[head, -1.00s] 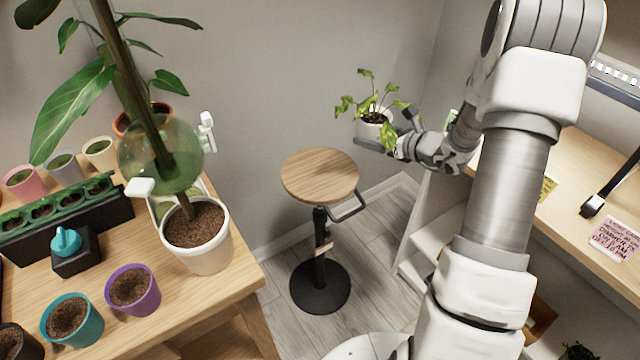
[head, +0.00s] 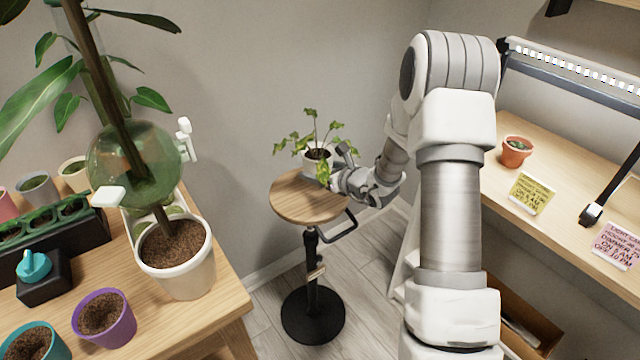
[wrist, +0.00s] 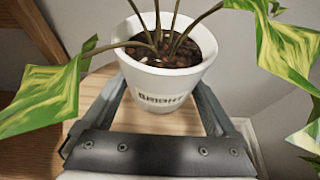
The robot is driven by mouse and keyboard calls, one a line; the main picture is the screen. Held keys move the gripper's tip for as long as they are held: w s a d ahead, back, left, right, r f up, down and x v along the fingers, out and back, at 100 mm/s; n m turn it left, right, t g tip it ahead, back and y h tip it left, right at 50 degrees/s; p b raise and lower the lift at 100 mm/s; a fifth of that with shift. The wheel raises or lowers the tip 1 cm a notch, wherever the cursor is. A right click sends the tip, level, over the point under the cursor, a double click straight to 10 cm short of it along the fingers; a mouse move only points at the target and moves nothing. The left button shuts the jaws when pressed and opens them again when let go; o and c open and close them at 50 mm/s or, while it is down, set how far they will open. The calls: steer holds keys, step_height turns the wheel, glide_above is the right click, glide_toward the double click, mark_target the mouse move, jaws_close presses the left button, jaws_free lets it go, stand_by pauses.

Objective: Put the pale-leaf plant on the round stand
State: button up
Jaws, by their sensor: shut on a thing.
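The pale-leaf plant (head: 316,160) is in a white pot, with yellow-green leaves spreading over the rim. In the wrist view the white pot (wrist: 165,82) carries dark lettering and sits upright between my fingers. My gripper (head: 335,178) is shut on the pot from the right. The round stand (head: 300,205) has a wooden top on a black post and round black base. The pot is over the back right part of the wooden top, which also shows below it in the wrist view (wrist: 160,122). I cannot tell whether the pot's bottom touches the wood.
A wooden table (head: 215,290) with a large potted plant (head: 175,250), a glass globe and several small pots stands at the left. A shelf (head: 570,165) with a small terracotta pot (head: 516,151) and note cards is at the right. The stand top's front left is bare.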

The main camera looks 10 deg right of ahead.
mark_target(320, 189)
steer(key=shift+f+b, duration=0.5)
steer(key=shift+f, duration=1.4)
steer(key=shift+f, duration=0.1)
steer(key=shift+f, duration=0.15)
steer(key=o, duration=1.4)
steer(key=shift+r, duration=0.2)
